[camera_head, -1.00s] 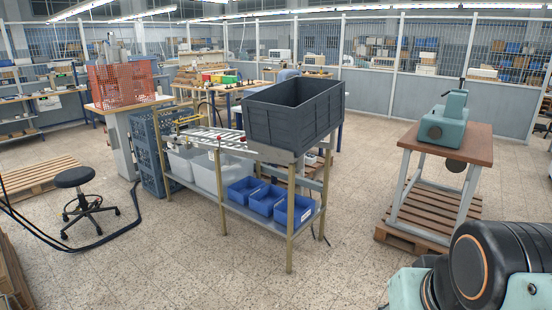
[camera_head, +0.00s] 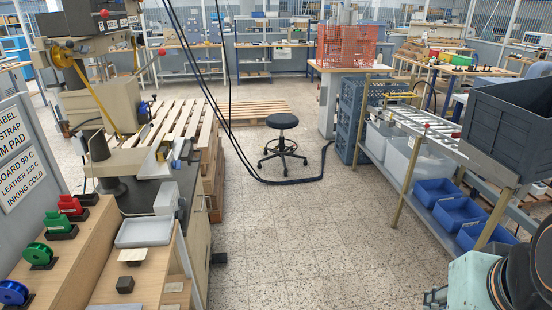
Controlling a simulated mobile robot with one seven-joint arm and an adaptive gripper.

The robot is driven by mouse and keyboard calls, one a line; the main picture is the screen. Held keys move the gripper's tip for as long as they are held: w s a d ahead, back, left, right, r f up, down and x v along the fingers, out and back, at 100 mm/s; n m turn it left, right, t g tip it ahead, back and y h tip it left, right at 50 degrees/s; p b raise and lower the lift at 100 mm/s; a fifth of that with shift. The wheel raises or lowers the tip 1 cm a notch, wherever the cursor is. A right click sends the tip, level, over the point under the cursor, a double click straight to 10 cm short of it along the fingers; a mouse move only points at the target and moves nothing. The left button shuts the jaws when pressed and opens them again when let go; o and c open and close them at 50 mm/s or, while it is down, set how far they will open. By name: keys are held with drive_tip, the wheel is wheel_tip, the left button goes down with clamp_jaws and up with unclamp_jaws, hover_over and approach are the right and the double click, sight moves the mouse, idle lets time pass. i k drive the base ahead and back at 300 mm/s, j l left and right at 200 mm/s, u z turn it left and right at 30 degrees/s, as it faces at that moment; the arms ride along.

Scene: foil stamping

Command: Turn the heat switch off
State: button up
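The stamping press (camera_head: 95,75) stands at the left, with a grey head, a yellow lever and red knobs. A control box with small buttons or dials (camera_head: 118,22) is on its upper part, cut by the top edge of the picture. I cannot make out which of these, if any, is the heat switch, or its position. Part of my teal and black arm shows at the lower right, far from the press. My gripper is not in view.
A wooden bench (camera_head: 88,250) at the left front holds red, green and blue foil rolls and a pale tray (camera_head: 145,232). Pallets (camera_head: 180,120), a black stool (camera_head: 282,140) and dark cables lie beyond. A rack with blue bins (camera_head: 459,212) stands right. The middle floor is clear.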

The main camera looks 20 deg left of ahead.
sight(178, 214)
drive_tip(key=i+j, duration=0.15)
drive_tip(key=i, duration=0.45)
drive_tip(key=z, duration=9)
